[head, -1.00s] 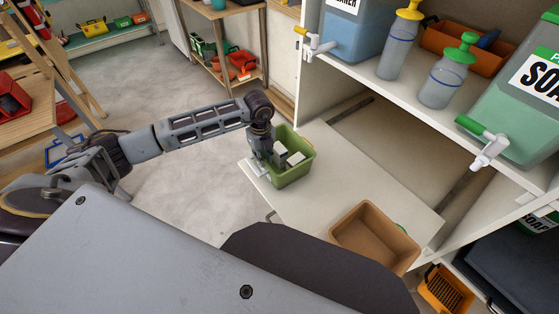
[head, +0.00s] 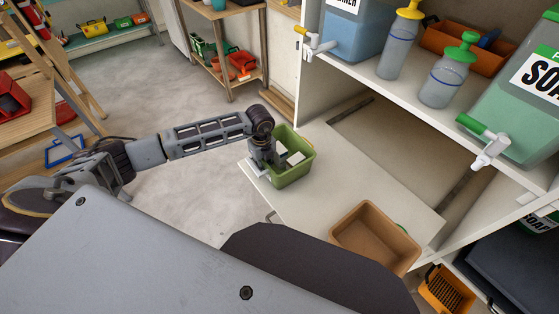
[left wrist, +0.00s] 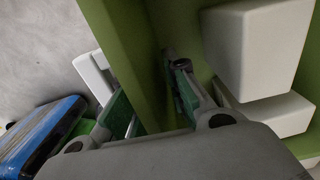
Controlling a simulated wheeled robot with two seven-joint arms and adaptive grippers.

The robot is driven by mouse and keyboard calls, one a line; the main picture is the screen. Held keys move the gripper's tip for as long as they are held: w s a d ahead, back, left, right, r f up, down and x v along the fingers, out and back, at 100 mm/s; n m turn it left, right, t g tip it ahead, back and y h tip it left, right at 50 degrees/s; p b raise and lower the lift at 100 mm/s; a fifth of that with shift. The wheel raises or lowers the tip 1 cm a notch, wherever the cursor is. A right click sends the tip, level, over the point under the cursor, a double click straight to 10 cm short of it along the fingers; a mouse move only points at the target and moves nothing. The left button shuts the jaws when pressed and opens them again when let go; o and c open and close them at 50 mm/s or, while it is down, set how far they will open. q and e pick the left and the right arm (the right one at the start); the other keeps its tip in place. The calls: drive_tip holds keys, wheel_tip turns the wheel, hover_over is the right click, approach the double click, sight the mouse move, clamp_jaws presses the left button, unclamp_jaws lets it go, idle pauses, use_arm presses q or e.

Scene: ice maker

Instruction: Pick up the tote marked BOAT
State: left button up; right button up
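A green tote (head: 293,177) with white blocks (head: 293,159) in it stands on the white board at the left end of the lower shelf. A brown tote (head: 375,239) stands nearer me on the right and looks empty. I can read no BOAT mark on either. My left gripper (head: 259,170) points down at the left wall of the green tote. In the left wrist view its fingers (left wrist: 150,98) are apart, one on each side of the green wall (left wrist: 128,50), the right one inside beside the white blocks (left wrist: 262,50). My right gripper is out of view.
The upper shelf holds a blue container (head: 352,32), bottles and a green soap container (head: 520,100) with taps over the lower shelf. An orange bin (head: 446,290) sits lower right. The board (head: 315,212) is bare between the totes. Open floor lies left.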

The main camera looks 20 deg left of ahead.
use_arm(q)
drive_tip(key=shift+f, duration=1.1)
drive_tip(key=shift+c, duration=0.3)
clamp_jaws()
drive_tip(key=shift+r, duration=0.1)
